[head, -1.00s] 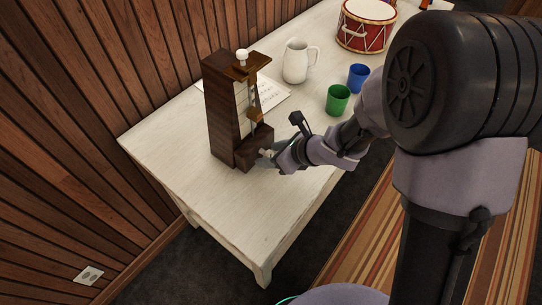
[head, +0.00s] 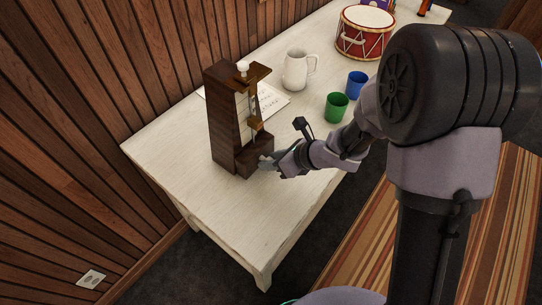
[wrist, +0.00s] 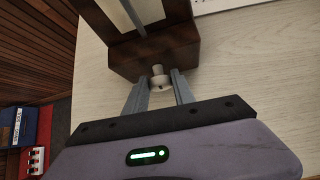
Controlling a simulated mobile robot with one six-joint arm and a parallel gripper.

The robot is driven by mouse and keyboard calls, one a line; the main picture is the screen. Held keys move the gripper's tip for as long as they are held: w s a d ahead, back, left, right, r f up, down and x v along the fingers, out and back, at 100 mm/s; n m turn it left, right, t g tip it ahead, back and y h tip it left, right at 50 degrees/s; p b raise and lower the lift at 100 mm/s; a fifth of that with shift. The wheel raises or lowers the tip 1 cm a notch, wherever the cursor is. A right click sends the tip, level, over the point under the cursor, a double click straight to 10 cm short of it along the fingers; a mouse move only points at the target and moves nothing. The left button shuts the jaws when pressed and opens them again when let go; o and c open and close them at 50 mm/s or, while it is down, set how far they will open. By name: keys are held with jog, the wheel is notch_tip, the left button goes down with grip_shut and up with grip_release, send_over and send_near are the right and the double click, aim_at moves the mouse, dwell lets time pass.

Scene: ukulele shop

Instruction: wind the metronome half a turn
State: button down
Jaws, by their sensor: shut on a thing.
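The metronome (head: 222,120) is a tall dark-wood case with a pale front panel, standing upright on the white table (head: 215,215). A white knob tops it. My gripper (head: 263,162) is at the low front of its base. In the wrist view, the metronome's base (wrist: 155,52) is straight ahead. A small pale winding key (wrist: 158,78) sticks out of it, between the two fingers of my gripper (wrist: 160,83). The fingers are shut on the key. The inner contact faces are partly hidden.
A white pitcher (head: 296,70), a green cup (head: 336,107), a blue cup (head: 357,84) and a red drum (head: 364,38) stand farther back. A paper sheet (head: 270,99) lies behind the metronome. The wood-panelled wall (head: 70,110) is at left. The table's near end is clear.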

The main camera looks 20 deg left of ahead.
jog(key=g+p, duration=0.1)
jog(key=p, duration=0.1)
jog(key=m+y+p, duration=0.1)
jog(key=p, duration=0.1)
jog(key=shift+w+d+r+g, duration=0.15)
jog(key=shift+r+g, duration=0.1)
jog(key=shift+g, duration=0.15)
jog(key=g+p, duration=0.1)
jog(key=m+g+y+p, duration=0.1)
jog(key=shift+w+f+m+p, duration=0.2)
jog(key=shift+f+m+p, duration=0.1)
jog(key=shift+f, duration=0.05)
jog(key=shift+w+f+m+g+y, duration=0.1)
jog(key=shift+f+m+g+y, duration=0.1)
jog(key=shift+m+g+y, duration=0.35)
jog(key=shift+f+m+g+y, duration=0.15)
jog(key=shift+m+g+y, duration=0.15)
jog(key=shift+g, duration=0.35)
jog(key=shift+w+d+f+m+g+y+b, duration=0.1)
jog(key=shift+m+g+y+b, duration=0.7)
jog(key=shift+b, duration=0.2)
jog(key=c, duration=1.1)
grip_release()
jog(key=shift+o, duration=0.2)
